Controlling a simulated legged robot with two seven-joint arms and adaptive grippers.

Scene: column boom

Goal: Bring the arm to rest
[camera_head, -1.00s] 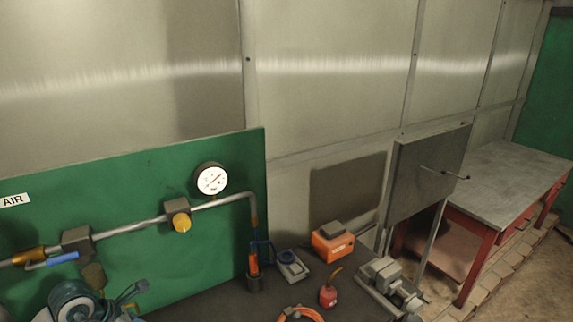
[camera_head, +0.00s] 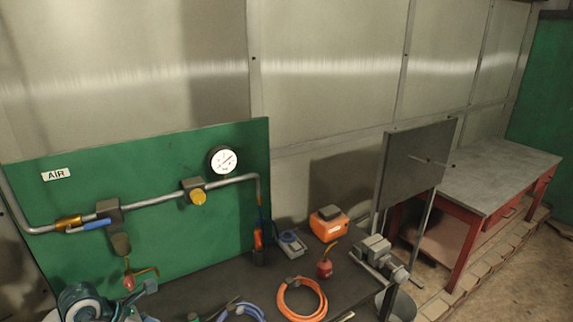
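A teal and dark rounded arm part, which looks like my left arm, comes in at the lower left edge of the head view. The dark jointed part at its right end looks like my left gripper (camera_head: 139,304). It is partly cut off by the bottom edge, and I cannot tell whether its fingers are open or shut. It appears in front of the green panel (camera_head: 200,235), below the pipework. I see nothing held in it. My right arm and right gripper are not in view.
The dark bench holds an orange hose coil (camera_head: 302,310), a blue hose (camera_head: 245,308), a red oil can (camera_head: 325,268), an orange box (camera_head: 329,227) and a vise (camera_head: 375,252). A pressure gauge (camera_head: 223,160) and blue-handled valve (camera_head: 95,224) are on the panel. A red-framed table (camera_head: 490,185) stands right.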

